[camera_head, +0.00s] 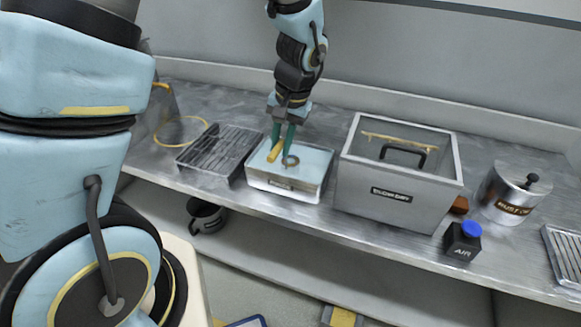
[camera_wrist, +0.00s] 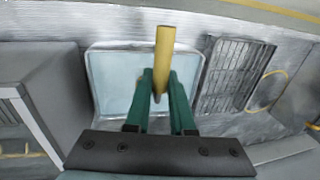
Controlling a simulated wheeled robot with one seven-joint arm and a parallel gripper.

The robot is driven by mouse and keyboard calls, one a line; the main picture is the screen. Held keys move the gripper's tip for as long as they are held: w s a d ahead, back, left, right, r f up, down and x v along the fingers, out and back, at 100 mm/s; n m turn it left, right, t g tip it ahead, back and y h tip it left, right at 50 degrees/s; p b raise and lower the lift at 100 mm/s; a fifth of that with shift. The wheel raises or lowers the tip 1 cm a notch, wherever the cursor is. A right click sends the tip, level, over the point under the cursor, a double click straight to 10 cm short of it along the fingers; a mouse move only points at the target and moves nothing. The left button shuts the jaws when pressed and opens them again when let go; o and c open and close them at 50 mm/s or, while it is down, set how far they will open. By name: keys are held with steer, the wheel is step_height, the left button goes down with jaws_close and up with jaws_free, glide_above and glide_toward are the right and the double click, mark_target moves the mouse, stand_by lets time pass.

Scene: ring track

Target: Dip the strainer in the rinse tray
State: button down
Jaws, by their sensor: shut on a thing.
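The rinse tray (camera_head: 320,187) is a pale rectangular tray with light blue liquid, on the metal counter; it also shows in the wrist view (camera_wrist: 112,72). My gripper (camera_head: 282,150) is over the tray with its green fingers pointing down. In the wrist view my gripper (camera_wrist: 161,82) is shut on the strainer's yellow handle (camera_wrist: 165,45). The wrist view hides the head.
A dark wire rack (camera_head: 215,152) stands close left of the tray, with a yellow hoop (camera_head: 181,131) beyond it. A metal canister (camera_head: 508,190) and a blue-capped AIR bottle (camera_head: 463,241) are farther right.

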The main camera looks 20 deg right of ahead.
steer(key=shift+r+p, duration=2.75)
steer(key=shift+r, duration=1.05)
step_height(320, 180, up, 4)
steer(key=p, duration=0.3)
